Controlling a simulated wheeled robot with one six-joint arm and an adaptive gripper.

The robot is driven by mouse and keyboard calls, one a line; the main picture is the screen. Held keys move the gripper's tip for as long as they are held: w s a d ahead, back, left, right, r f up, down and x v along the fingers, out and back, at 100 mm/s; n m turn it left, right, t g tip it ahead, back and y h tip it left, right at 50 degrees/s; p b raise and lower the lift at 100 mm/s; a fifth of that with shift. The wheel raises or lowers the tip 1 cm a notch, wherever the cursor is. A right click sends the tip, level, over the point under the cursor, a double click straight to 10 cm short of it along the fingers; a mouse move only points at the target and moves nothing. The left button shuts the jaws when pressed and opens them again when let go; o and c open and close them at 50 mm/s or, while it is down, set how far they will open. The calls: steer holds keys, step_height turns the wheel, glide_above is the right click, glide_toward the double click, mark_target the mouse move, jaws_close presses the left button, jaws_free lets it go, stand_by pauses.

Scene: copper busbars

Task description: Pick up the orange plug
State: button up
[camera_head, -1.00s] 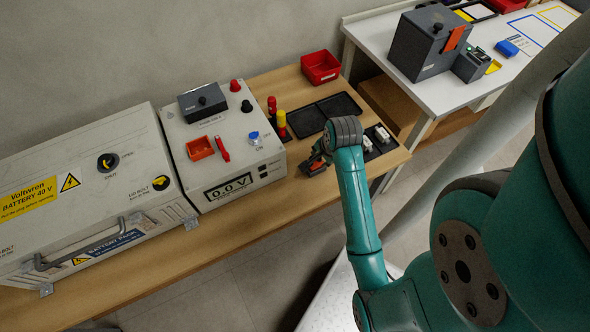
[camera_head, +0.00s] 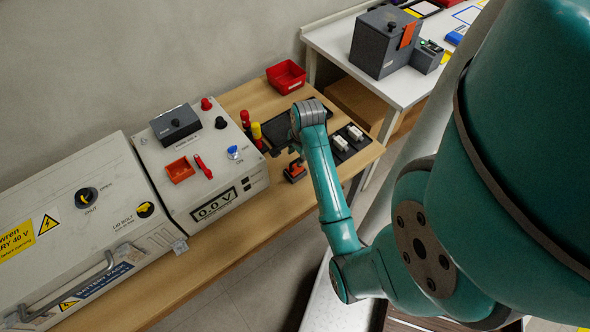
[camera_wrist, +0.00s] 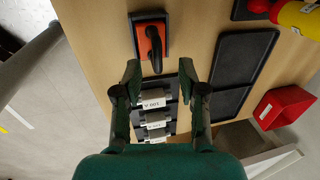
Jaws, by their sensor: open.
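The orange plug (camera_wrist: 152,42) has a dark handle or cable part on it and sits on a small dark plate on the wooden bench. In the head view the orange plug (camera_head: 295,169) shows just below my wrist, near the bench's front edge. My gripper (camera_wrist: 160,74) is open and empty in the wrist view, its two fingers spread. The plug lies beyond the fingertips, slightly left of the middle between them, and is apart from them. In the head view my wrist hides most of the gripper.
White labelled blocks (camera_wrist: 154,118) sit in a black holder below the fingers. Empty black trays (camera_wrist: 241,58) and a red bin (camera_wrist: 284,106) lie to the right. Red and yellow cylinders (camera_head: 256,134) and the grey voltage box (camera_head: 226,160) stand left of the arm.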

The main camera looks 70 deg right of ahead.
mark_target(296, 160)
steer(key=f, duration=0.4)
steer(key=shift+w+d+f, duration=0.15)
steer(key=shift+w+f, duration=0.15)
steer(key=shift+f, duration=0.1)
jaws_close()
